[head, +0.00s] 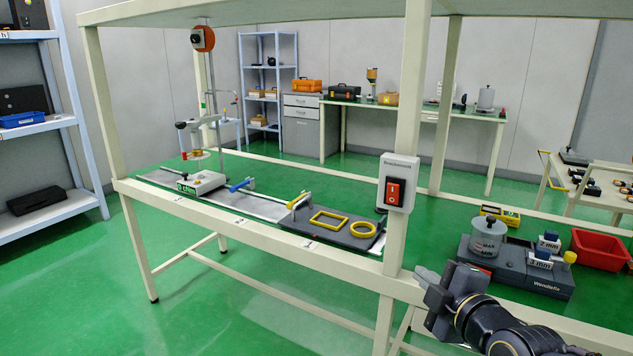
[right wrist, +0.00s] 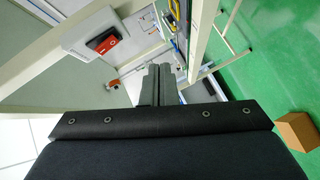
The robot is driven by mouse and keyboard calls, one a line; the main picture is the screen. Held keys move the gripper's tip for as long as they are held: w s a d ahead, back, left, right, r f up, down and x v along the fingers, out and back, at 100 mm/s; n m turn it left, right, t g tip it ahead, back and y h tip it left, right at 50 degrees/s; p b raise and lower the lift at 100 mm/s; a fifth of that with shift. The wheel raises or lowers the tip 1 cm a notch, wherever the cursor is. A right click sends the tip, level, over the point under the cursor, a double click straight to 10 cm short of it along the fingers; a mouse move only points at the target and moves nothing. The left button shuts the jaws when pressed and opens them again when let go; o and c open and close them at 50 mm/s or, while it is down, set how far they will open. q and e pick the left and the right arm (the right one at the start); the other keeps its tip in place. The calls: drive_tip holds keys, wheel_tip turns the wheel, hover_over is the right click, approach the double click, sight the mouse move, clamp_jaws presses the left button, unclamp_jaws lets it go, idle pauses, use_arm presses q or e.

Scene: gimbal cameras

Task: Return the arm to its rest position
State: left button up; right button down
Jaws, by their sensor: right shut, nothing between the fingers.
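My right gripper (head: 437,297) is at the lower right of the head view, in front of the workbench's front rail and just right of the front post. It is shut and empty. In the right wrist view its closed fingers (right wrist: 158,84) point away from the camera, with nothing between them. The red switch box (head: 397,183) on the post is above and left of the gripper, apart from it, and it also shows in the right wrist view (right wrist: 104,40). My left gripper is not in view.
The workbench front rail (head: 250,230) and post (head: 405,110) stand close to my right arm. On the bench are a rig with a grey plate (head: 335,237), a grey device (head: 515,268) and a red bin (head: 600,249). Open green floor (head: 230,310) lies at the lower left.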

drive_tip(key=s+a+f+m+g, duration=0.1)
drive_tip(key=s+f+m+g, duration=0.4)
drive_tip(key=s+f+m, duration=0.5)
drive_tip(key=s+a+f+m+g, duration=0.1)
drive_tip(key=s+f+m+g, duration=0.2)
drive_tip(key=s+m+g, duration=0.7)
wheel_tip(320, 180, up, 14)
drive_tip(key=s+n+t+p, duration=0.2)
drive_tip(key=t+p, duration=0.3)
drive_tip(key=p, duration=0.9)
drive_tip(key=shift+s+d+y+p, duration=0.3)
drive_tip(key=shift+s+y+p, duration=0.05)
drive_tip(key=shift+s+y, duration=0.1)
